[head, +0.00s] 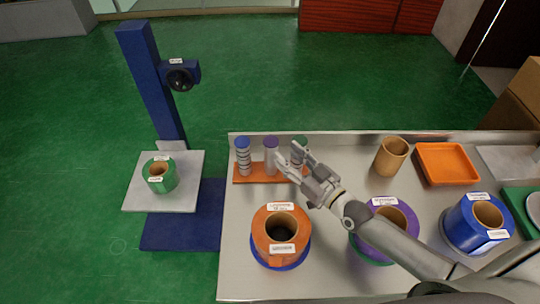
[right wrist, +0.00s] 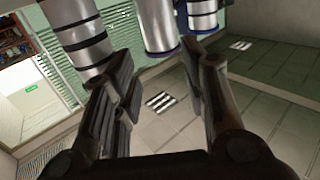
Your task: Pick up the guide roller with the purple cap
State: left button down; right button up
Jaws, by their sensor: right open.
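The guide roller with the purple cap (head: 271,158) stands upright in the middle of an orange rack (head: 257,179) at the table's back left. A banded blue-capped roller (head: 242,158) stands to its left. A green-capped roller (head: 300,141) to its right is partly hidden by my right gripper (head: 289,153). That gripper is open and empty, its fingertips just right of the purple-capped roller. In the right wrist view, a plain grey roller (right wrist: 158,28) lies beyond and between the open fingers (right wrist: 158,66), with banded rollers on either side. My left gripper is not in view.
An orange spool (head: 265,222) and a purple spool (head: 397,212) stand nearer on the table, a blue spool (head: 463,224) farther right. A brown cup (head: 391,157) and an orange tray (head: 446,164) are at the back. A blue stand (head: 150,85) is beyond the left edge.

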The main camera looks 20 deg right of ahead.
aim_at(276, 147)
jog(key=shift+w+a+r, duration=0.2)
jog(key=shift+w+a, duration=0.15)
jog(key=shift+w, duration=0.25)
jog(key=shift+f+p+x, duration=0.2)
jog(key=shift+p+x, duration=0.05)
jog(key=shift+x, duration=1.05)
jog(key=shift+f+p+x, duration=0.2)
jog(key=shift+p+x, duration=0.05)
jog(key=shift+x, duration=1.05)
grip_shut()
